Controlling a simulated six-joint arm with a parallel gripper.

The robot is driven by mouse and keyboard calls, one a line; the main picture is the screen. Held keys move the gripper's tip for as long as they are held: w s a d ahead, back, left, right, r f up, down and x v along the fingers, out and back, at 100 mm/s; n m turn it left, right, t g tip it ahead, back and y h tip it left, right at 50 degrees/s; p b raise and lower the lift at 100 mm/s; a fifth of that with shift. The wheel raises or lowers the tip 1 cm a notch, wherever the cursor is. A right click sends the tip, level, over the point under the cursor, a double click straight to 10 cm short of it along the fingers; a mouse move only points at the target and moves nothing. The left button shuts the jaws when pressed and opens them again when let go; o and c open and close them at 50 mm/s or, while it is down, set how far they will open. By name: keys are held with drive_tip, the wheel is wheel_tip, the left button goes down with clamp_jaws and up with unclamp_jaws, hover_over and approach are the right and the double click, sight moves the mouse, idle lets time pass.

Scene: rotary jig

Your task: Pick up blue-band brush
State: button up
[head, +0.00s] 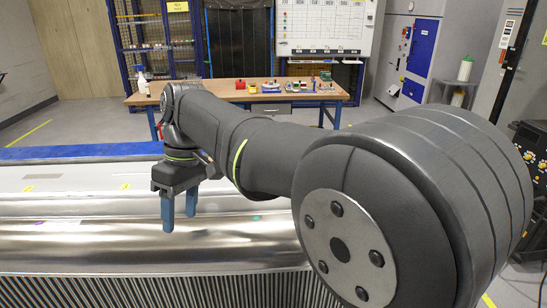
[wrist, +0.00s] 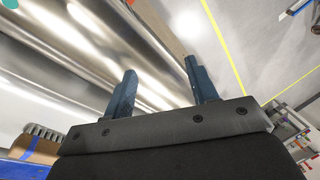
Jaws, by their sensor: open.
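A brown object with a blue stripe and grey rounded parts (wrist: 38,148) shows at the lower left of the wrist view, cut off by my gripper body.
The curved metal surface (head: 90,235) fills the near left, with a ribbed front below and a blue strip (head: 80,152) behind. A wooden workbench (head: 215,95) at the back carries a white bottle (head: 142,83) and several small coloured items. Floor between is open.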

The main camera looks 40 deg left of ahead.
drive_tip(key=w+a+r+n+t, duration=0.1)
drive_tip(key=w+a, duration=0.3)
drive_tip(key=w, duration=0.2)
drive_tip(key=w+a+r+n+t, duration=0.1)
drive_tip(key=w+a+r, duration=0.1)
drive_tip(key=w+a, duration=0.3)
drive_tip(key=w+a+r+n+t, duration=0.1)
drive_tip(key=w+a+r, duration=0.1)
drive_tip(key=w+a, duration=0.2)
drive_tip(key=shift+w+a+r+n, duration=0.1)
drive_tip(key=shift+w+r+n, duration=0.1)
drive_tip(key=shift+w, duration=0.45)
drive_tip(key=shift+w+a+r+n, duration=0.1)
drive_tip(key=shift+w+n, duration=0.1)
drive_tip(key=shift+w, duration=0.45)
drive_tip(key=shift+w+a+f, duration=0.1)
drive_tip(key=shift+w, duration=0.1)
drive_tip(key=shift+f, duration=3.65)
drive_tip(key=c, duration=1.1)
